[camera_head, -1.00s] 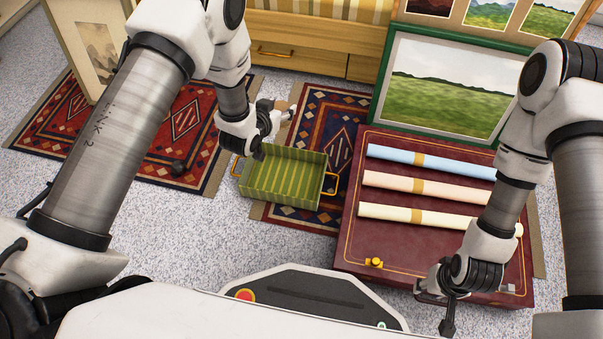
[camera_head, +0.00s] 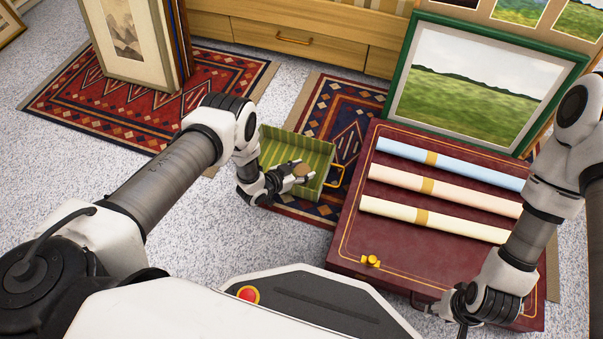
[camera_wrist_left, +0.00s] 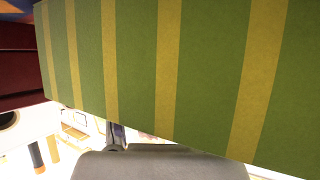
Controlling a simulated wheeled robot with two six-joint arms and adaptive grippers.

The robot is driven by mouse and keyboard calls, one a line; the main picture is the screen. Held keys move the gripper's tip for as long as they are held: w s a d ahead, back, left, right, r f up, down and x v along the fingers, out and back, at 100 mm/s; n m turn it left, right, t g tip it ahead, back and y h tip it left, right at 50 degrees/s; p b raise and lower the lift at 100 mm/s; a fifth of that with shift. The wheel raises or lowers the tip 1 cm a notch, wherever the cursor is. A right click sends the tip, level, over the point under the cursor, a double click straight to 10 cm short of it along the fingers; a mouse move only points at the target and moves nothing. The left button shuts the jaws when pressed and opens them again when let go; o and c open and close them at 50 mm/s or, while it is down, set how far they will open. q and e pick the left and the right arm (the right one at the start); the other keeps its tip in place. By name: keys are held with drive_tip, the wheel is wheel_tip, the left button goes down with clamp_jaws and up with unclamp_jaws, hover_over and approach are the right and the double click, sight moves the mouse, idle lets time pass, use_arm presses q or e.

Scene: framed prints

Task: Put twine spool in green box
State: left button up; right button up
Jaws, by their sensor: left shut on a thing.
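The green box (camera_head: 318,153) with yellow stripes lies open on the dark patterned rug, an orange handle on its right end. My left gripper (camera_head: 300,174) reaches over the box's near side and is shut on a small tan round thing, apparently the twine spool (camera_head: 301,170). The spool appears over the box's opening; its height above the floor of the box is unclear. The left wrist view shows a striped green face of the box (camera_wrist_left: 140,70) very close, and the spool does not show there. My right gripper (camera_head: 447,314) is low at the right; its fingers are unclear.
A dark red case (camera_head: 350,225) with several rolled papers on top stands right of the box. A green-framed landscape print (camera_head: 480,85) leans behind it. Framed prints (camera_head: 130,45) stand on a rug at the left. A wooden drawer unit (camera_head: 290,35) is behind.

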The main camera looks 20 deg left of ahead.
use_arm(q)
drive_tip(key=shift+r, duration=0.1)
drive_tip(key=o, duration=0.9)
